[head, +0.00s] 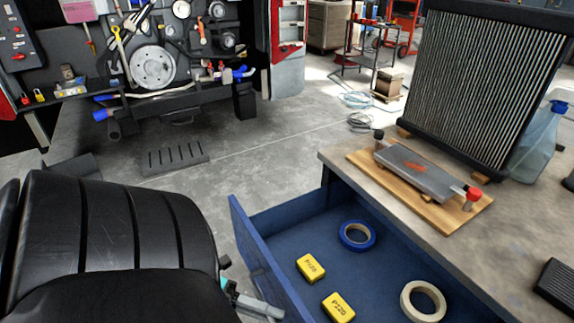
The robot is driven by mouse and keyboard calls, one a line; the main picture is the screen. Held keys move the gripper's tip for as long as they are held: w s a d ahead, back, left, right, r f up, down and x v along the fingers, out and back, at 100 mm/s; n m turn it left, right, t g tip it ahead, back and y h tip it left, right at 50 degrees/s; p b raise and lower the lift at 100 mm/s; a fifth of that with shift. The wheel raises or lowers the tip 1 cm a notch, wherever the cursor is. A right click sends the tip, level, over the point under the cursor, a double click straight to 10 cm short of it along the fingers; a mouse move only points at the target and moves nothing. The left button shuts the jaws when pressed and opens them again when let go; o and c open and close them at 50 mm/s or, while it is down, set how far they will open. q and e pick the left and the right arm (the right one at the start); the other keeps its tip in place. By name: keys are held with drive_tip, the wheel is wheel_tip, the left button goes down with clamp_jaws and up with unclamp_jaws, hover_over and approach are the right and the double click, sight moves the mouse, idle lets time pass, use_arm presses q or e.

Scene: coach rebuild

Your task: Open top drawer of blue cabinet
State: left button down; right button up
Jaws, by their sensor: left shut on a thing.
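The blue cabinet's top drawer (258,248) stands pulled out, and its inside shows at lower center-right. It holds a blue tape roll (345,241), a beige tape roll (405,304) and two yellow P220 blocks (311,268) (338,308). My left gripper (252,301) is at the outer side of the drawer's front panel, low in the picture, and is shut on the drawer handle. The handle itself is mostly hidden by the gripper and the panel. The rest of the cabinet is under the worktop and mostly out of sight. My right gripper is not in view.
A black seat (110,240) fills the lower left, close to my left gripper. The worktop (510,235) carries a grey cooler on a wooden board (358,157), a radiator (480,85) and a blue-topped bottle (540,140). Grey floor (240,165) lies open behind the drawer.

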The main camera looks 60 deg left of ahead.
use_arm(q)
drive_tip(key=shift+s, duration=0.55)
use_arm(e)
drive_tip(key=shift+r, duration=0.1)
use_arm(q)
drive_tip(key=c, duration=0.9)
unclamp_jaws()
drive_tip(key=b+v, duration=0.3)
drive_tip(key=v, duration=1.2)
drive_tip(key=shift+a, duration=0.15)
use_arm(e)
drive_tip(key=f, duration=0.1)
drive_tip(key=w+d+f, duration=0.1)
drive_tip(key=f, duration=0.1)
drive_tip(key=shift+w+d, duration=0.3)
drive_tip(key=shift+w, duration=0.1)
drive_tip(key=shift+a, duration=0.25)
